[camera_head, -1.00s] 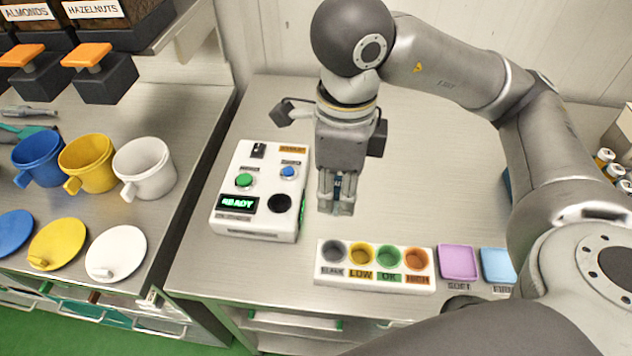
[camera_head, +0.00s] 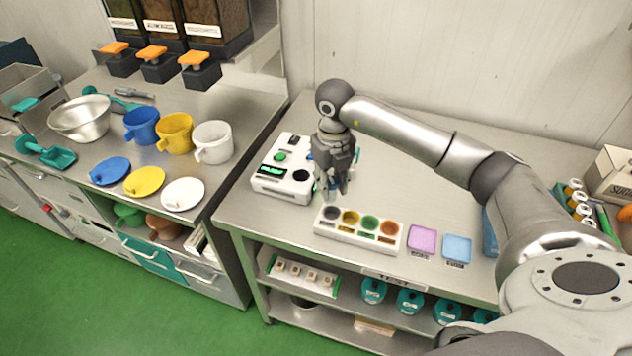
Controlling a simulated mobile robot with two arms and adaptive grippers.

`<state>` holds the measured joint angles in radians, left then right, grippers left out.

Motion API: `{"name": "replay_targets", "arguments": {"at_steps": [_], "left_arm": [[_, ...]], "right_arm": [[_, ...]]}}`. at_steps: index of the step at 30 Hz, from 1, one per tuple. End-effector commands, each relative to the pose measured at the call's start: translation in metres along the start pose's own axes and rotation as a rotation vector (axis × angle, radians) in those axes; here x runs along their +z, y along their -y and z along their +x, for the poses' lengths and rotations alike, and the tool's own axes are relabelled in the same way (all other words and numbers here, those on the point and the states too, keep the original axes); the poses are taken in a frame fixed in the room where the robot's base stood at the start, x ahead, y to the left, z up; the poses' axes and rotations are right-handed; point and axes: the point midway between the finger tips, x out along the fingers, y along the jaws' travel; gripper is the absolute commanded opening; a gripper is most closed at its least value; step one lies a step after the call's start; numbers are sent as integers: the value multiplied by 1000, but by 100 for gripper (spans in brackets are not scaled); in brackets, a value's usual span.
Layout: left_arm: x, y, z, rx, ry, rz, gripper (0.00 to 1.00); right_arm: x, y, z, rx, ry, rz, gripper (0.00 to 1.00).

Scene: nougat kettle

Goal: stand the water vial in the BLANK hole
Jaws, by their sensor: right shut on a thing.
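The white four-hole rack (camera_head: 357,235) stands near the front edge of the right-hand table, its coloured wells in a row. The dark grey BLANK hole (camera_head: 331,212) is its leftmost; yellow, green and orange holes follow to the right. My right gripper (camera_head: 331,192) points down at the rack's left end, close above or just behind the BLANK hole; I cannot tell the exact gap. It is shut on a slim thing, taken to be the water vial, mostly hidden by the fingers. My left gripper is not in view.
The white meter box (camera_head: 268,185) with its green display stands close left of my right gripper. A purple tray (camera_head: 423,239) and a blue tray (camera_head: 457,248) lie right of the rack. Coloured jugs and lids are on the left counter. Table behind the rack is clear.

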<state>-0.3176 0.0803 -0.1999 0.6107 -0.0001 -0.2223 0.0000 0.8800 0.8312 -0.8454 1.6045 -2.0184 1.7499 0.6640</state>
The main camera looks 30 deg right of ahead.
Motion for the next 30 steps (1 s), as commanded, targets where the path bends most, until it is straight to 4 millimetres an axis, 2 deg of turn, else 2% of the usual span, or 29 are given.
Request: {"name": "replay_targets", "arguments": {"at_steps": [4, 14, 19, 24, 30], "left_arm": [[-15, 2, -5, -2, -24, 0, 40], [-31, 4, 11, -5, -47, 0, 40], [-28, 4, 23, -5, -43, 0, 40], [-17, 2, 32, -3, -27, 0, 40], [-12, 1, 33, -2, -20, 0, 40]], "right_arm": [[3, 13, 8, 1, 0, 43, 5], [3, 14, 32, 1, -1, 44, 5], [4, 13, 50, 2, 0, 44, 5], [4, 13, 64, 2, 0, 44, 5], [4, 13, 67, 2, 1, 44, 5]]}}
